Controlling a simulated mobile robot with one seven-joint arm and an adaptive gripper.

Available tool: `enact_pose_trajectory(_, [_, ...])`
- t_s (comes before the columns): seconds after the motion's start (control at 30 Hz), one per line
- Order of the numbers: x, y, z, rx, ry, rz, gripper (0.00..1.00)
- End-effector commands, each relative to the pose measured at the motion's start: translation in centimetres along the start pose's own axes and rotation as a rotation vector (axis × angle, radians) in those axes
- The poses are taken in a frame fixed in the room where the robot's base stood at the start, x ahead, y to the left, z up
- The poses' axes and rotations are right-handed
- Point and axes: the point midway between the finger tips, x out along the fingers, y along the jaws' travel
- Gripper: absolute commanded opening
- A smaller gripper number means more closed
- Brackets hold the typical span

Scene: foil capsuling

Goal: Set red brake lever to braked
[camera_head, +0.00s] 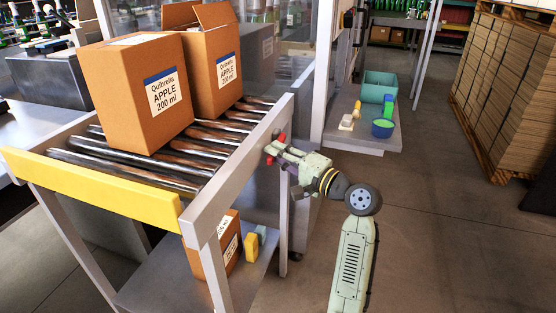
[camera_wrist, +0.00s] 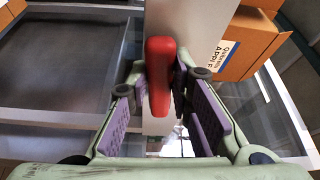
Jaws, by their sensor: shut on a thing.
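The red brake lever (camera_wrist: 160,75) shows in the wrist view as a rounded red bar, between the purple finger pads of my gripper (camera_wrist: 164,100). In the head view my gripper (camera_head: 276,153) is at the outer side of the roller conveyor's grey side rail, near its far end. Small red parts of the lever (camera_head: 281,137) show above and below the fingers there. The gripper is shut on the lever. The lever's pivot and any markings for its positions are hidden or too small to tell.
Two cardboard boxes (camera_head: 137,92) stand on the roller conveyor (camera_head: 130,170), which has a yellow end bar (camera_head: 95,192). A lower shelf (camera_head: 170,285) holds another box. A platform (camera_head: 362,136) with a teal bin (camera_head: 379,84) stands behind. The floor to the right is clear up to stacked cardboard (camera_head: 505,85).

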Motion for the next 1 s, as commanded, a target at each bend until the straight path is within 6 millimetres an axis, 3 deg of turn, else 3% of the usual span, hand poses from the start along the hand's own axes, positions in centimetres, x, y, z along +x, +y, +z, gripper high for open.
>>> enact_pose_trajectory(0.03, [0.0,1.1,0.1,-0.028,0.0,-0.014,0.0])
enact_pose_trajectory(0.4, [0.2,4.2,-0.4,-0.333,0.0,-0.14,0.0])
enact_pose_trajectory(1.0, [1.1,7.0,-2.6,-0.808,0.0,-0.337,0.0])
